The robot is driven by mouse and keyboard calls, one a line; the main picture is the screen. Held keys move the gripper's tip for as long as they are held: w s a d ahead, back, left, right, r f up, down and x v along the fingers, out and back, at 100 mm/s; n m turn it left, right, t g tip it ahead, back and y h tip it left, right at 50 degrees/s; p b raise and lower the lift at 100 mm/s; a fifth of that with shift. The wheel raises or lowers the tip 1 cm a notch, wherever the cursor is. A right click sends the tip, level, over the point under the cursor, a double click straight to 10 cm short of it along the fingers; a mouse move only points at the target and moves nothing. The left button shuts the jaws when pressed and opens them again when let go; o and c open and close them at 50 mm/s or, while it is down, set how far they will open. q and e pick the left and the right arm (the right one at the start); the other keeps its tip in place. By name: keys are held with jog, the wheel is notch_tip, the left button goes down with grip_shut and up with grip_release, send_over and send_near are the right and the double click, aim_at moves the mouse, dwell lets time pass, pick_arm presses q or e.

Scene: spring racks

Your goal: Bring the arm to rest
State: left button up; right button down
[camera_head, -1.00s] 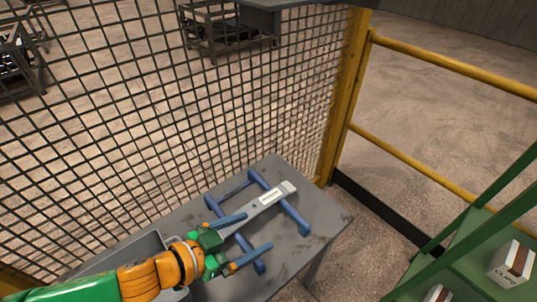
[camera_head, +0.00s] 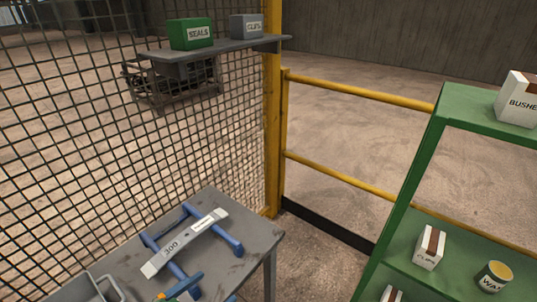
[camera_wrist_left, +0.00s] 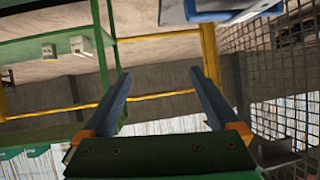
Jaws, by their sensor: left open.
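A grey flat spring bar (camera_head: 185,243) marked 300 lies across a blue rack (camera_head: 226,241) on the grey table (camera_head: 262,238). My left gripper (camera_head: 218,286) is at the bottom edge of the head view, mostly cut off, near the close end of the rack and apart from the bar. In the left wrist view my left gripper (camera_wrist_left: 160,85) has its two blue fingers wide apart with nothing between them. Part of a blue and grey object (camera_wrist_left: 235,8) shows at that view's top edge. My right gripper is not in view.
A wire mesh fence (camera_head: 70,130) stands behind the table. A shelf (camera_head: 215,47) there holds a green SEALS box (camera_head: 190,34) and a grey box (camera_head: 246,27). A yellow rail (camera_head: 360,94) and a green rack (camera_head: 407,190) with boxes stand at right. A grey bin (camera_head: 104,288) is at lower left.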

pick_arm(q)
jog(key=s+a+f+n+g+y, duration=0.1)
jog(key=a+f+n+g+y, duration=0.15)
jog(key=a+f+y, duration=0.25)
jog(key=s+f+g, duration=0.2)
jog(key=s+f, duration=0.6)
jog(key=f, duration=0.3)
jog(key=s+a+f+n+g, duration=0.1)
jog(key=s+f+g, duration=0.2)
jog(key=s+f, duration=0.5)
jog(key=s+a+f+n+g+y, duration=0.1)
jog(key=s+f+g, duration=0.1)
jog(key=s+f, duration=0.6)
notch_tip(320, 180, down, 6)
jog(key=shift+a+f, duration=0.25)
